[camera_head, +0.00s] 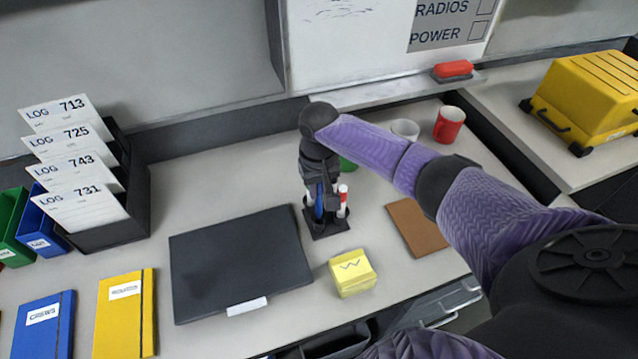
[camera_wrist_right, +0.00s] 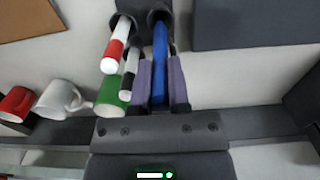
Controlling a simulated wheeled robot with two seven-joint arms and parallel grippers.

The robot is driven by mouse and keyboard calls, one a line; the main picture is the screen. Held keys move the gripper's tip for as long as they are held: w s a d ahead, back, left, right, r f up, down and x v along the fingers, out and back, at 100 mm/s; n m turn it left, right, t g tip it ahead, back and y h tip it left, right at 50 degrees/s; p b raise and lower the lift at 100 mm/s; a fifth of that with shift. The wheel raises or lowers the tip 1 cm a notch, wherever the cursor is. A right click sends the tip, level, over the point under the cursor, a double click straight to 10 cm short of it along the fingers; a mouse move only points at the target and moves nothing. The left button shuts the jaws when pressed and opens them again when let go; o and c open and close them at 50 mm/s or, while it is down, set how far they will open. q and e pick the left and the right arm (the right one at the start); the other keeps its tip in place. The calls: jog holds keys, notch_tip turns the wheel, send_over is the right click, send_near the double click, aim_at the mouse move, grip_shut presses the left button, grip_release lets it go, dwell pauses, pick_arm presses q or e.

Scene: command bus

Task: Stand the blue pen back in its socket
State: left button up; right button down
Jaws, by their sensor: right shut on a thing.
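My right gripper (camera_head: 322,198) points down over the black pen holder (camera_head: 328,230) and is shut on the blue pen (camera_head: 319,206). In the right wrist view the blue pen (camera_wrist_right: 160,62) lies between the two fingers (camera_wrist_right: 161,85), and its far end meets a dark round socket (camera_wrist_right: 158,16). How deep it sits there I cannot tell. A red-and-white marker (camera_wrist_right: 116,45) and a dark pen with a pale end (camera_wrist_right: 130,68) stand in the holder beside it. My left gripper is not in view.
A green item (camera_wrist_right: 110,96), a white mug (camera_wrist_right: 60,98) and a red mug (camera_head: 448,125) stand behind the holder. A yellow note block (camera_head: 352,273), a black folder (camera_head: 240,262) and a brown pad (camera_head: 416,228) lie around it.

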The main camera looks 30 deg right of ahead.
jog(key=shift+f, duration=0.25)
jog(key=shift+f, duration=0.1)
jog(key=shift+f+b, duration=0.4)
jog(key=shift+f, duration=0.3)
jog(key=shift+f, duration=0.15)
jog(key=shift+f+b, duration=0.35)
jog(key=shift+f, duration=0.35)
jog(key=c, duration=0.5)
grip_release()
jog(key=shift+r, duration=0.15)
